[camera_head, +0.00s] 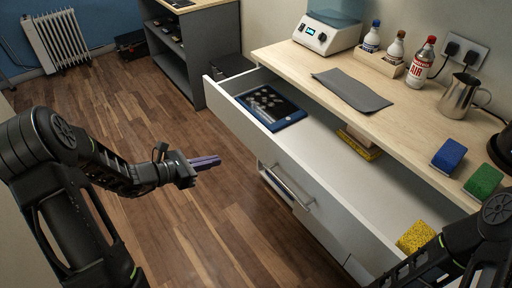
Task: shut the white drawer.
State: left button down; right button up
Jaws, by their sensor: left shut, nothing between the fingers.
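The white drawer (285,158) is pulled well out from under the wooden counter, so its inside shows. In it lie a dark blue tray (291,123) with small round pieces, a yellow-edged block (358,149) partly under the counter, and a yellow sponge (416,236) at the near end. My left gripper (217,161) is shut and empty, in the air left of the drawer front and apart from it in the picture. My right arm comes in at the lower right over the drawer's near end; its gripper is not seen.
On the counter (290,54) are a grey cloth (352,90), a white device (327,35), several bottles, a steel pitcher (459,97), a blue sponge (448,155) and a green sponge (483,180). A handle (288,187) sticks out below the drawer. The wooden floor at left is clear.

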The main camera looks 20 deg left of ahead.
pick_arm(q)
jog(key=shift+d+r+h, duration=0.1)
jog(key=shift+r+h, duration=0.2)
jog(key=shift+r, duration=0.2)
jog(key=shift+d+f, duration=0.1)
jog(key=shift+d, duration=0.05)
send_near(259, 146)
jog(key=p+x, duration=0.1)
jog(key=x, duration=0.5)
jog(key=shift+w+d+f, duration=0.1)
jog(key=shift+w, duration=0.1)
